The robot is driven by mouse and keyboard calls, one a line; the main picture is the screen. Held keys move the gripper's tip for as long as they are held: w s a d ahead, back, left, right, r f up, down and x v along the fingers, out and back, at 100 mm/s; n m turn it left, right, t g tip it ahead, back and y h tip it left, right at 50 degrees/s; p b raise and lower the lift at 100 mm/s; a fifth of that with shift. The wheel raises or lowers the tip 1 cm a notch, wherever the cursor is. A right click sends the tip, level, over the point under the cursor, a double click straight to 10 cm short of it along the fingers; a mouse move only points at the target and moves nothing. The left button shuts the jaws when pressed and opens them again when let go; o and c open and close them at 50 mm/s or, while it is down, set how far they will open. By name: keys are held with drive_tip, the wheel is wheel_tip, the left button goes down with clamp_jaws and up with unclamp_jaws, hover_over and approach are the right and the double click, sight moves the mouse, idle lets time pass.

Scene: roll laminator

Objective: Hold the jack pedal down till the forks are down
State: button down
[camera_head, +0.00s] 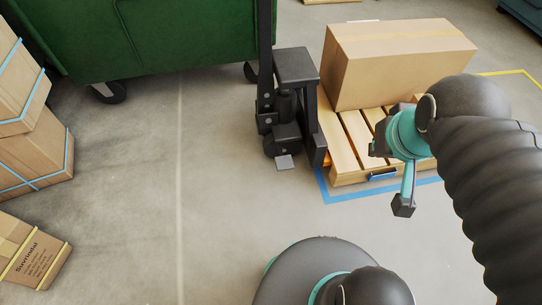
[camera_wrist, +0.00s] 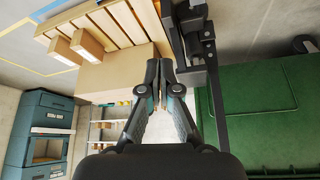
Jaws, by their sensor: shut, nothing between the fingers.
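The dark pallet jack (camera_head: 294,68) stands at the left end of a wooden pallet (camera_head: 352,176) in the head view. Its pedal (camera_head: 285,162) looks like a small grey plate low at the jack's front, near the floor. The forks are largely hidden by the pallet; their height is hard to tell. In the wrist view the jack (camera_wrist: 196,45) shows beyond my gripper (camera_wrist: 162,66), which is shut and empty. In the head view my arm's end is right of the pedal, in front of the pallet, clearly apart from the pedal.
A large cardboard box (camera_head: 397,66) sits on the pallet. Blue floor tape (camera_head: 335,197) runs along the pallet's edge. A green container (camera_head: 170,35) on casters stands behind left. Strapped cartons (camera_head: 32,155) stand at the far left. The floor left of the jack is clear.

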drive_tip(key=n+g+b, duration=0.5)
drive_tip(key=n+g, duration=0.1)
drive_tip(key=n, duration=1.5)
hover_over(284, 163)
wheel_tip(284, 163, down, 34)
drive_tip(key=shift+r, duration=0.15)
wheel_tip(284, 163, down, 14)
drive_tip(key=shift+b, duration=0.5)
